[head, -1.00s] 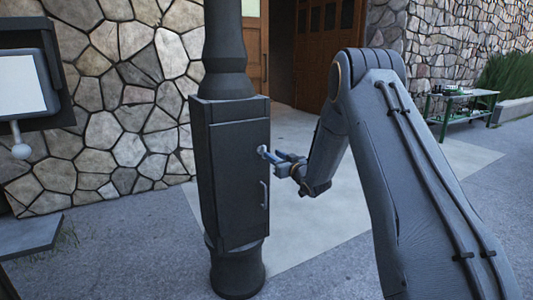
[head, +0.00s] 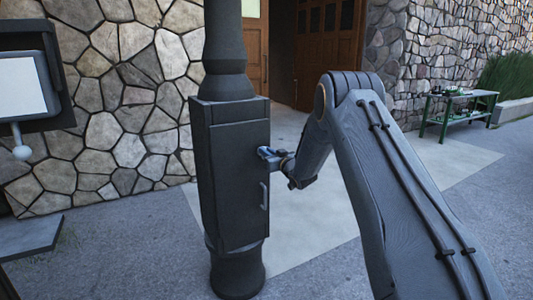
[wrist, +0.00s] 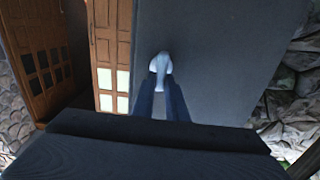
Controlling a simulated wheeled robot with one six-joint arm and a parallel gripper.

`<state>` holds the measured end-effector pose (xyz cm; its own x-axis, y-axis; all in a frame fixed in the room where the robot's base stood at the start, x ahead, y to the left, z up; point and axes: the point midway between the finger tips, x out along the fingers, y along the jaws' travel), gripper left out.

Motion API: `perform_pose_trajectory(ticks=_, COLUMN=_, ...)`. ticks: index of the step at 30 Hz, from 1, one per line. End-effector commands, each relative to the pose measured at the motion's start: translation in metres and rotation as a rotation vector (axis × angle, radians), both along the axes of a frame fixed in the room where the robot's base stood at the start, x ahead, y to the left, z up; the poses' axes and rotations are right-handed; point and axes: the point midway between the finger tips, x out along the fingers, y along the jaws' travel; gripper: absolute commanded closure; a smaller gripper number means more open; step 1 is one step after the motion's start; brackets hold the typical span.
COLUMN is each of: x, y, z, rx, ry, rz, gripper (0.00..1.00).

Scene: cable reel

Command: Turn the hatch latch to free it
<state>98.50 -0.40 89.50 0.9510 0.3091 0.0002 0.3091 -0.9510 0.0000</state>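The hatch (head: 235,185) is the dark grey door of a box on a thick post, and it is closed. The hatch latch (wrist: 161,66) is a small pale lever on the door, upright in the wrist view. My gripper (head: 268,153) is at the latch near the door's right edge. In the wrist view, the two dark fingers of my gripper (wrist: 161,84) lie on either side of the lever, their tips at its lower part. I cannot tell whether they press on it. In the head view, my gripper mostly hides the latch.
A light bar handle (head: 264,196) is on the door below the latch. A screen (head: 22,87) stands at the left. A green-legged table (head: 460,112) is at the back right. The pavement right of the post is open apart from my arm.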

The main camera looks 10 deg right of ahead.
Motion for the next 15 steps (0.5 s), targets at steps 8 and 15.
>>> perform_pose_trajectory(ticks=8, x=-0.0001, y=-0.0004, z=-0.0001, rx=0.014, ry=0.005, rz=0.0, gripper=1.0)
perform_pose_trajectory(ticks=15, x=0.0005, y=-0.0021, z=-0.0004, rx=0.107, ry=0.035, rz=-0.001, gripper=1.0)
